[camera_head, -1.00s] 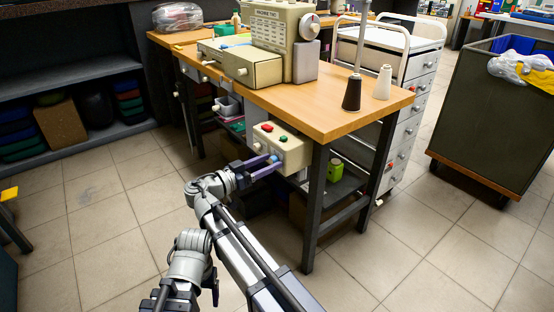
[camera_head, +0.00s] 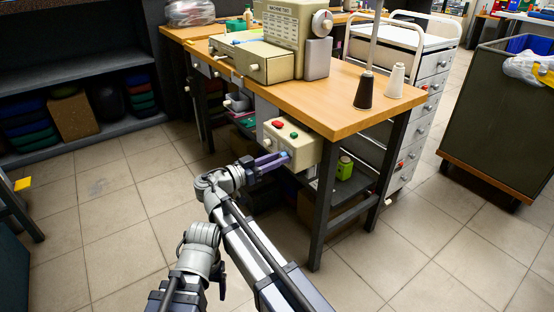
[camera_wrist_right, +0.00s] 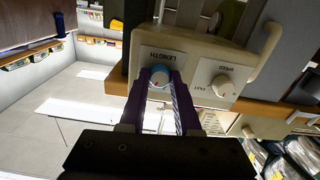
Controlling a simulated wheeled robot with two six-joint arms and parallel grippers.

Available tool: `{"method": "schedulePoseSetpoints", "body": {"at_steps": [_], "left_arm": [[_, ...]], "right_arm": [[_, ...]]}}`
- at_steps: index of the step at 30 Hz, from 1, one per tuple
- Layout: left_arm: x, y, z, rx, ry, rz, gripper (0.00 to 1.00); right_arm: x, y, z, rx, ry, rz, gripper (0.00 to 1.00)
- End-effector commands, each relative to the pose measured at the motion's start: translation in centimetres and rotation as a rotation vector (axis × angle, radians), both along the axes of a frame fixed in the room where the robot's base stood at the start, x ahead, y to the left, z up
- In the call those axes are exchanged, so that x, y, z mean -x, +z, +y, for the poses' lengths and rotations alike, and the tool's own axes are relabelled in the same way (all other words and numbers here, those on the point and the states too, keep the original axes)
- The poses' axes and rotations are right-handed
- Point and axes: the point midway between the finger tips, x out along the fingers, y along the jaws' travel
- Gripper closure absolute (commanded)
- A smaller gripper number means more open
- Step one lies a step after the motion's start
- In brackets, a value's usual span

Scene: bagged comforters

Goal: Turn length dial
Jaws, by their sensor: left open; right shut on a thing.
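A cream control box (camera_head: 303,150) hangs under the near edge of the wooden table. It has a red and a green button on top. Its front shows in the right wrist view (camera_wrist_right: 196,58), with the label LENGTH above a blue-capped dial (camera_wrist_right: 159,73) and a white SPEED dial (camera_wrist_right: 222,86) to the right. My right gripper (camera_wrist_right: 161,84) has its purple fingers on both sides of the length dial, shut on it. In the head view this gripper (camera_head: 273,162) reaches the box from the left. My left gripper (camera_head: 221,284) hangs low and empty, its fingers mostly hidden.
A green container (camera_head: 344,167) stands below. A white drawer cart (camera_head: 428,85) and a dark bin (camera_head: 500,110) stand right. Floor in front is clear.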

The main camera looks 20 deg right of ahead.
Motion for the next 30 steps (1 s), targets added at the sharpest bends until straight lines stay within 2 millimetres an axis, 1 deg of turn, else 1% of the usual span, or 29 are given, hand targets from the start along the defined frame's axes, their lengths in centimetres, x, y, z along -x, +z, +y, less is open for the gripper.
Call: {"method": "schedulePoseSetpoints", "body": {"at_steps": [5,11,17,30], "left_arm": [[0.0,0.0,0.0,0.0,0.0,0.0,0.25],[0.0,0.0,0.0,0.0,0.0,0.0,0.25],[0.0,0.0,0.0,0.0,0.0,0.0,0.25],[0.0,-0.01,0.0,0.0,0.0,0.0,0.25]], "right_arm": [[0.0,0.0,0.0,0.004,0.0,0.01,1.0],[-0.01,0.0,0.01,0.029,0.0,0.08,1.0],[-0.02,0.0,0.02,0.081,0.0,0.224,1.0],[-0.01,-0.01,0.03,0.224,0.0,0.618,1.0]]}}
